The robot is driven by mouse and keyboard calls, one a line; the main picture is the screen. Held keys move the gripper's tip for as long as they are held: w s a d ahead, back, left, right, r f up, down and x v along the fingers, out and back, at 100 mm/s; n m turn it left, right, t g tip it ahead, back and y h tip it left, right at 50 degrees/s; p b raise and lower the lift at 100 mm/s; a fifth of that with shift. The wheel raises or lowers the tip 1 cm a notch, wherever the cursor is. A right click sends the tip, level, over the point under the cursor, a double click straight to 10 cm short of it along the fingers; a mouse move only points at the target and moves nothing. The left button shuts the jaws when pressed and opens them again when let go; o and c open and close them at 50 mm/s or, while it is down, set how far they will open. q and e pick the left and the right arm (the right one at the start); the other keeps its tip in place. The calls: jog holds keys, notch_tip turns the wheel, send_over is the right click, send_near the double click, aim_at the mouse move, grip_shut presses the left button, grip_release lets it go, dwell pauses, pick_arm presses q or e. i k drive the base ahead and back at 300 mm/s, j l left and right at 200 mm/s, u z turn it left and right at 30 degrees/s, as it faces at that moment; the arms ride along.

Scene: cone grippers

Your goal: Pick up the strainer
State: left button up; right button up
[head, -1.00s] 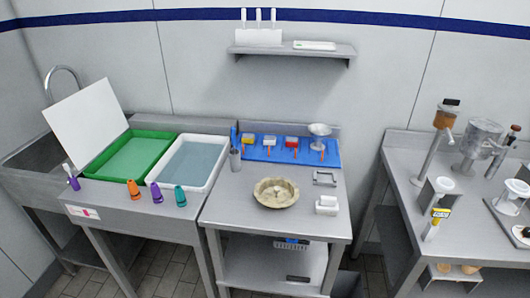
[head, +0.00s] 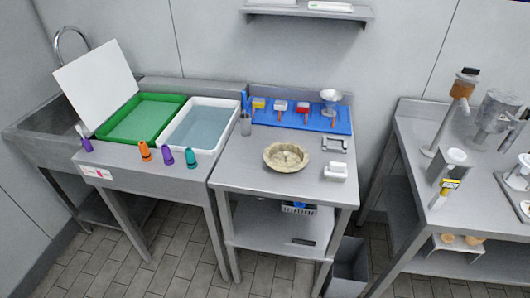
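A small silvery bowl-shaped piece (head: 331,97) stands at the right end of the blue mat (head: 265,118), at the back of the middle metal table (head: 232,176). It looks like the strainer, but it is too small to make out any mesh. Nothing touches it from above. Neither of my grippers is in view.
A beige round dish (head: 286,157) sits mid-table, with a white block (head: 335,172) to its right. Green (head: 183,103) and white (head: 229,107) trays lie left. Orange (head: 145,151), purple (head: 167,156) and teal (head: 191,158) cones line the front edge. A bin (head: 347,268) stands below.

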aim_at(286, 157)
jog(key=i+j, duration=0.75)
